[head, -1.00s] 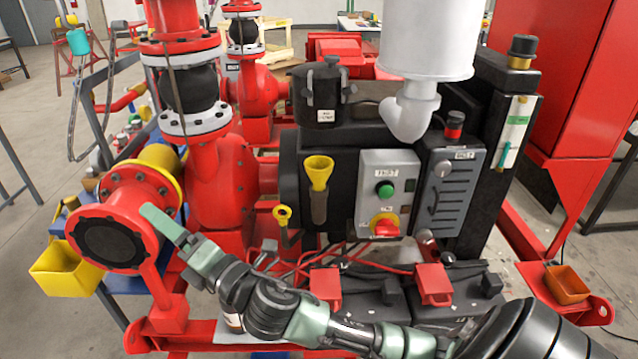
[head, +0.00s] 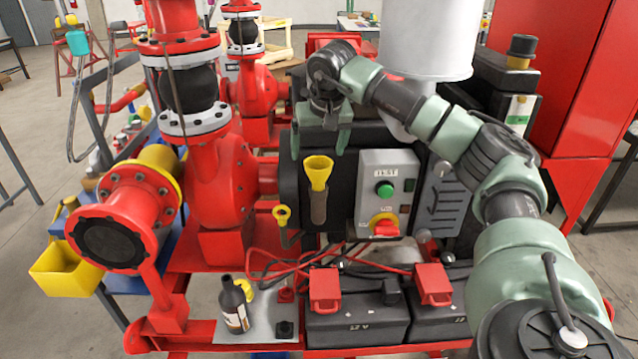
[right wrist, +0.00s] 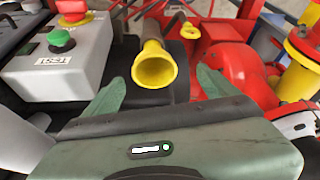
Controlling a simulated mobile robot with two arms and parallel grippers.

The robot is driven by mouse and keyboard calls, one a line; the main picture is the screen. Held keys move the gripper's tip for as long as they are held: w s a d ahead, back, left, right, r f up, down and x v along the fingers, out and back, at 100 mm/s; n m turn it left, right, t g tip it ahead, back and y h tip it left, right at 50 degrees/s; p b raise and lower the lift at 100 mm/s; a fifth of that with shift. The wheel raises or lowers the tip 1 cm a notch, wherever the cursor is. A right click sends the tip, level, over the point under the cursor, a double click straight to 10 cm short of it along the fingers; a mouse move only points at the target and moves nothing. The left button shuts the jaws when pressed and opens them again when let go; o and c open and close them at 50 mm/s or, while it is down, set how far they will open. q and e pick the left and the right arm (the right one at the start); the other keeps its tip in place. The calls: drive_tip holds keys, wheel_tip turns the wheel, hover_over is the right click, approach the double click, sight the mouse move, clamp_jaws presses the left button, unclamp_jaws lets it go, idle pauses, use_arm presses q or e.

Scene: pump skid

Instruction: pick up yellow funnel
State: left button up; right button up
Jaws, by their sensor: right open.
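The yellow funnel (head: 318,172) sits upright on the front of the black engine block, left of the grey control box, with a dark tube below it. My right gripper (head: 319,145) is above the funnel, its green fingers pointing down and spread to either side of it. In the right wrist view the funnel's round mouth (right wrist: 154,68) faces the camera, between the two open fingers (right wrist: 160,88) and apart from both. Nothing is in the gripper. My left gripper is not in view.
The control box (head: 386,190) with green and red buttons is close to the right of the funnel. A yellow ring handle (head: 282,213) is at lower left. A black bottle (head: 234,305), red cables and batteries (head: 357,315) are below.

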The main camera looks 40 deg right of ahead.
sight(319, 163)
drive_tip(key=p+x, duration=0.1)
drive_tip(key=x, duration=0.2)
drive_tip(key=d+p+x, duration=0.1)
drive_tip(key=p+x, duration=0.1)
drive_tip(key=x, duration=0.1)
drive_tip(key=shift+d+f, duration=0.15)
drive_tip(key=shift+w+d+f, duration=0.1)
drive_tip(key=shift+w+f, duration=0.15)
drive_tip(key=shift+f, duration=0.3)
drive_tip(key=c, duration=1.7)
drive_tip(key=shift+o, duration=0.2)
drive_tip(key=shift+r, duration=0.15)
